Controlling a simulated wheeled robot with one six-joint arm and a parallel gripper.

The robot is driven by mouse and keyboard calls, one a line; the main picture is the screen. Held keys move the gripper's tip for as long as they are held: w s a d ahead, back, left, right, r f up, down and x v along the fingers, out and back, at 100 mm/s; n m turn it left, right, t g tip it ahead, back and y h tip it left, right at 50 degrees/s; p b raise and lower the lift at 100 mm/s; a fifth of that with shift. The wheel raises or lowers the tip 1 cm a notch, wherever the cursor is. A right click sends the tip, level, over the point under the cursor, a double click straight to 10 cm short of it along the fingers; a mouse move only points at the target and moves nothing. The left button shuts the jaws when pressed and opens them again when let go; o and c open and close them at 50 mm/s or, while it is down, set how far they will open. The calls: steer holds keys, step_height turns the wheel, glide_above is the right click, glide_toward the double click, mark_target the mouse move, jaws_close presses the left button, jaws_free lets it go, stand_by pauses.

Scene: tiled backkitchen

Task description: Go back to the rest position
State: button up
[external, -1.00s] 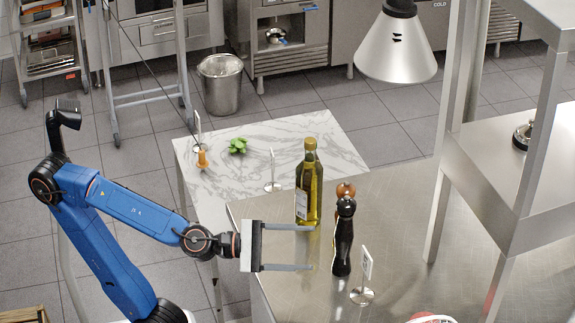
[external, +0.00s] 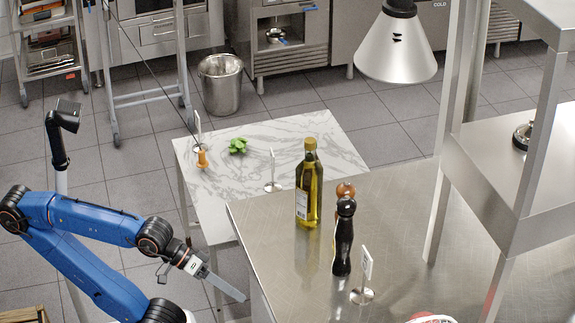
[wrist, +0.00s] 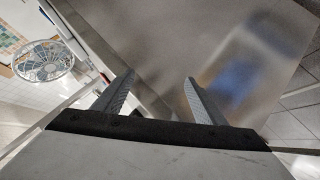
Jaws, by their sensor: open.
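My gripper (external: 212,278) is at the left side of the steel counter (external: 410,225) in the external view, tilted down and to the right, clear of the bottle and mills. In the wrist view my gripper (wrist: 158,85) has its two fingers spread with nothing between them. An oil bottle (external: 309,190) stands upright near the counter's left corner. A black mill (external: 343,240) stands just to its right, with a brown-topped mill (external: 346,190) partly hidden behind it.
A marble table (external: 320,140) behind the counter holds a green herb (external: 237,146) and a small orange item (external: 202,158). A card holder (external: 363,285) stands by the mills. A heat lamp (external: 398,45) hangs above, and a steel shelf rack (external: 500,170) stands at right.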

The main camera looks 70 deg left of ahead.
steer(key=w+a+f+m+g+y, duration=0.1)
steer(key=a+f+g+y, duration=0.3)
steer(key=a+f, duration=0.6)
steer(key=a+m+y, duration=0.1)
steer(key=a+y, duration=0.1)
steer(key=a, duration=0.3)
steer(key=shift+a+f+m+y, duration=0.15)
steer(key=shift+f+m+y, duration=0.25)
